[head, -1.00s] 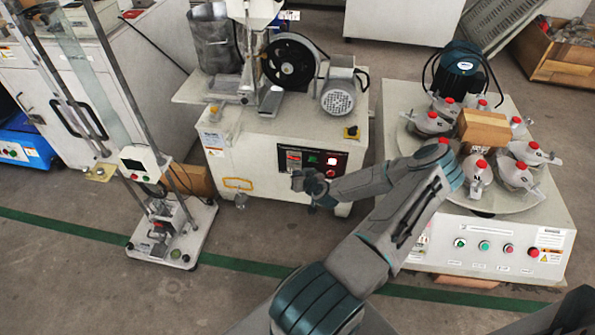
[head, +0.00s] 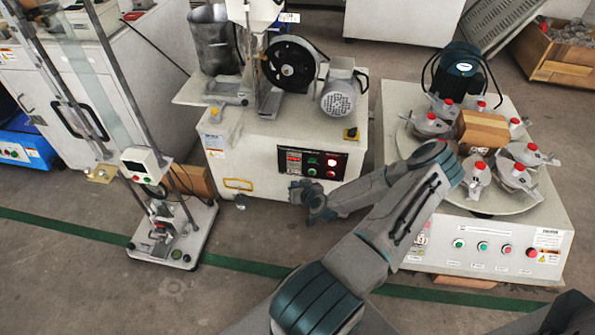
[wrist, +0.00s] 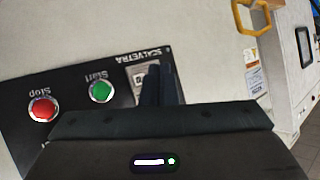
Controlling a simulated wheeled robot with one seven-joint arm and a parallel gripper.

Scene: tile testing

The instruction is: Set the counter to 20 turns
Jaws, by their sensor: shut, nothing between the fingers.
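The counter (wrist: 140,73) is a small light-framed unit on the black control panel (wrist: 70,105) in the wrist view, partly hidden behind my fingers. In the head view it shows at the left of the black panel (head: 294,161) on the middle machine's front. My gripper (wrist: 166,68) is shut and empty, its fingertips over the right part of the counter in the wrist view. I cannot tell whether they touch it. In the head view my gripper (head: 297,187) is just in front of and below the panel. The counter's digits are not readable.
A green Start button (wrist: 101,91) and a red Stop button (wrist: 43,109) sit beside the counter. A yellow handle (wrist: 250,16) is on the machine front. A machine with a round table (head: 490,205) stands at right, a test stand (head: 190,235) at left.

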